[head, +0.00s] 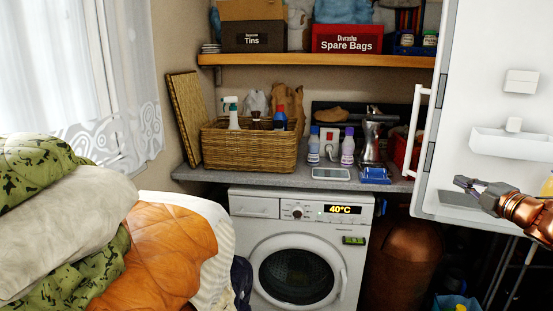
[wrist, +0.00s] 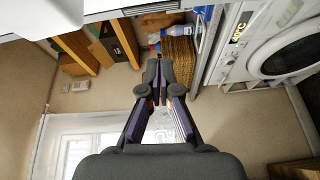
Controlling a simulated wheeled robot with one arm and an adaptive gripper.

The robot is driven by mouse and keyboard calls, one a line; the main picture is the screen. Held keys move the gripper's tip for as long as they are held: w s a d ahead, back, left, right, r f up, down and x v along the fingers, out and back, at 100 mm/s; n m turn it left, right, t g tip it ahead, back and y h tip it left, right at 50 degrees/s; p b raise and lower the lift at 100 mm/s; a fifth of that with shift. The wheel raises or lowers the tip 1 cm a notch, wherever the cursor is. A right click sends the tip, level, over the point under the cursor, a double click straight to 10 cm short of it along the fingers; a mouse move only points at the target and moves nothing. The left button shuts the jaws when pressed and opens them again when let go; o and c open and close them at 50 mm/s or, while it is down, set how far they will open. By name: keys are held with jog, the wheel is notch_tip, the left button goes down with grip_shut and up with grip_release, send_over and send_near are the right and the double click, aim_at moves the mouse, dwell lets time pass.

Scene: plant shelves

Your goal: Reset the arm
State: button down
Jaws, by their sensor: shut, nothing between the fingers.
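My gripper (head: 464,183) is at the right of the head view, at the end of my copper-coloured arm, pointing left. It is in front of the open white door (head: 497,100) and its fingers hold nothing. In the wrist view my gripper (wrist: 158,70) shows its dark fingers together in the middle. The wrist picture is turned, with the shelf and washing machine along the top and right.
A washing machine (head: 297,285) stands under a grey counter (head: 300,181) with a wicker basket (head: 245,153) and bottles. A wooden shelf (head: 320,60) holds boxes. Piled bedding (head: 165,240) fills the lower left. A copper bin (head: 400,260) stands right of the machine.

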jog(key=s+a+f+m+g+h, duration=0.9)
jog(key=a+f+m, duration=0.3)
jog(key=a+m, duration=0.25)
jog(key=s+a+f+m+g+y, duration=0.2)
jog(key=s+a+f+g, duration=0.15)
jog(key=s+a, duration=0.55)
jog(key=s+a+f+m+g+y, duration=0.1)
jog(key=s+a+f+g+y, duration=0.25)
jog(key=s, duration=0.85)
jog(key=s+a+f+m+g+y, duration=0.1)
jog(key=s+a+f+m+g, duration=0.2)
jog(key=s+a, duration=0.7)
notch_tip(320, 180, up, 13)
jog(key=d+n+p, duration=0.1)
jog(key=p, duration=1.1)
jog(key=shift+d+r, duration=0.2)
jog(key=shift+d, duration=0.05)
jog(key=shift+f+n+h, duration=0.1)
jog(key=shift+n+h, duration=0.15)
jog(key=shift+d, duration=0.1)
